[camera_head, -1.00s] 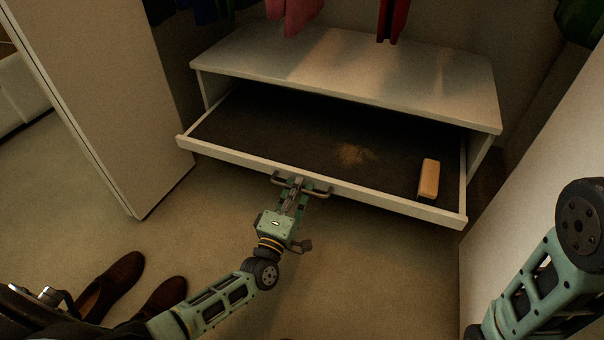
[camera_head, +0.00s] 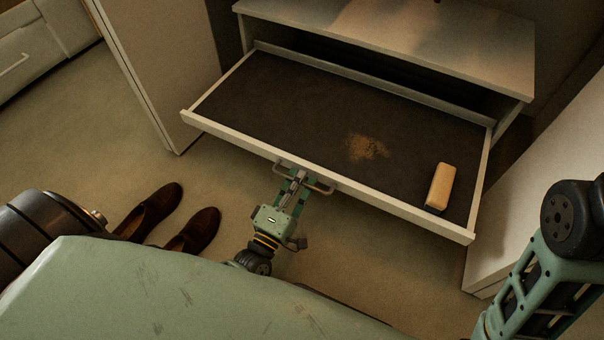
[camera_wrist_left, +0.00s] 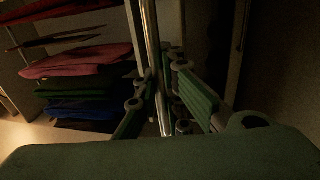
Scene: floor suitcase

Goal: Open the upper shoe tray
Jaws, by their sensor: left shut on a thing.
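The upper shoe tray (camera_head: 225,135) is a wide white-edged drawer with a dark lining, pulled well out of the white cabinet (camera_head: 400,37). A bar handle (camera_head: 320,188) sits on its front. My left gripper (camera_head: 298,177) is shut on this handle. In the left wrist view the handle bar (camera_wrist_left: 152,60) runs between the fingers (camera_wrist_left: 160,100). A tan block, like a brush (camera_head: 440,187), lies at the right of the tray, and a brown dirt patch (camera_head: 367,147) lies near its middle. My right arm shows at the right edge, but its gripper is out of view.
A pair of brown shoes (camera_head: 170,215) stands on the floor in front of the tray, at the left. White door panels flank the cabinet at left (camera_head: 165,70) and right (camera_head: 530,200). Carpet between is clear.

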